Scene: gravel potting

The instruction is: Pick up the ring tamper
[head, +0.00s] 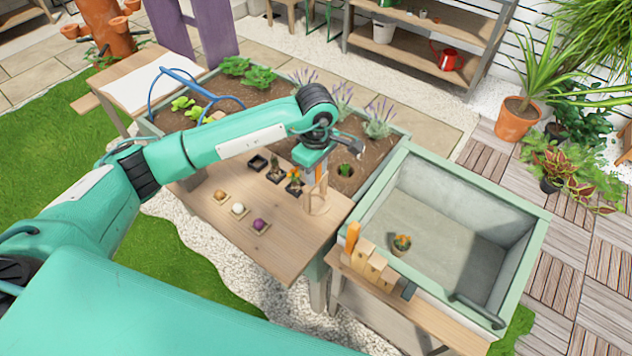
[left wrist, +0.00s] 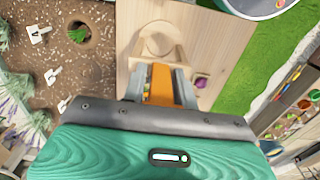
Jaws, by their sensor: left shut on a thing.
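The ring tamper shows in the left wrist view as an orange handle (left wrist: 160,88) between my fingers, with a pale wooden ring-shaped part beyond it. My left gripper (left wrist: 160,80) is shut on the handle. In the head view my left gripper (head: 321,172) points down at the right end of the wooden worktop, over pale wooden parts (head: 317,204) around the tamper. I cannot tell whether the tamper is touching the worktop or its holder. My right gripper is not in view.
Small dark pots (head: 276,171) stand just left of the gripper. Several coloured balls on small squares, one purple (head: 259,224), lie nearer the front. The soil bed (head: 240,118) with plants lies behind. A grey basin (head: 440,212) holding one potted plant (head: 401,243) is at right.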

